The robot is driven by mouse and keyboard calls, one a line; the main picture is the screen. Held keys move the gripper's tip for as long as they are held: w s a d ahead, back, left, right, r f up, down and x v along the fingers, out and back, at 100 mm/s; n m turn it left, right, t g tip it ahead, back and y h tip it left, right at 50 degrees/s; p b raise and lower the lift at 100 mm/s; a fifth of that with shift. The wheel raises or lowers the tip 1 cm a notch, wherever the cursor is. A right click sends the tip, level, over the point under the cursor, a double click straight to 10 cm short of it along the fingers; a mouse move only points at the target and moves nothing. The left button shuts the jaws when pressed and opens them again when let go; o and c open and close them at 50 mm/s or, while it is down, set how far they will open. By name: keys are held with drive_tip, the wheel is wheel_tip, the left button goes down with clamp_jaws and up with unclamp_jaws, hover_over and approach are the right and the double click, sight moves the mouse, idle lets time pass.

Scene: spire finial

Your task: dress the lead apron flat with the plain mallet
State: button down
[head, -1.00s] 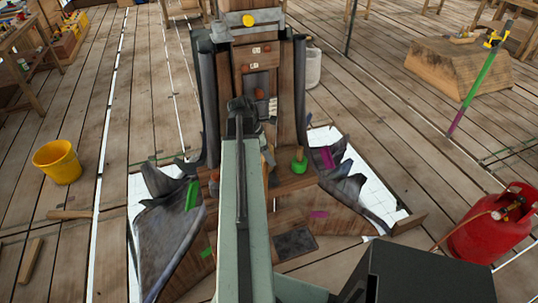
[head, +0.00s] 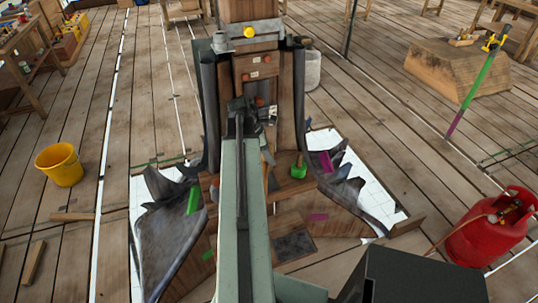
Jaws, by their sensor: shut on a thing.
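The lead apron (head: 165,240) is dark grey sheet flaring around the foot of the wooden spire post (head: 262,13). Its edges on both sides stand up ragged and curled. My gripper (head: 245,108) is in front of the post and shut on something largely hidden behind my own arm. A pale wedge-like piece (head: 268,156) shows just right of the arm; I cannot tell whether it is held. A mallet with a green head (head: 299,170) and wooden handle stands on the wooden ledge, right of the arm and apart from the gripper.
A green strip (head: 193,199) and a magenta strip (head: 326,161) mark the lead on either side. A yellow bucket (head: 58,165) stands left, a red gas cylinder (head: 490,227) right. A pale bucket (head: 312,69) stands behind the post.

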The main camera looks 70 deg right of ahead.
idle(0.4)
wheel_tip(320, 180, down, 5)
drive_tip(key=b, duration=0.5)
drive_tip(key=shift+r, duration=0.5)
wheel_tip(320, 180, up, 4)
drive_tip(key=p, duration=0.5)
drive_tip(key=shift+r, duration=0.25)
drive_tip(key=shift+f, duration=0.15)
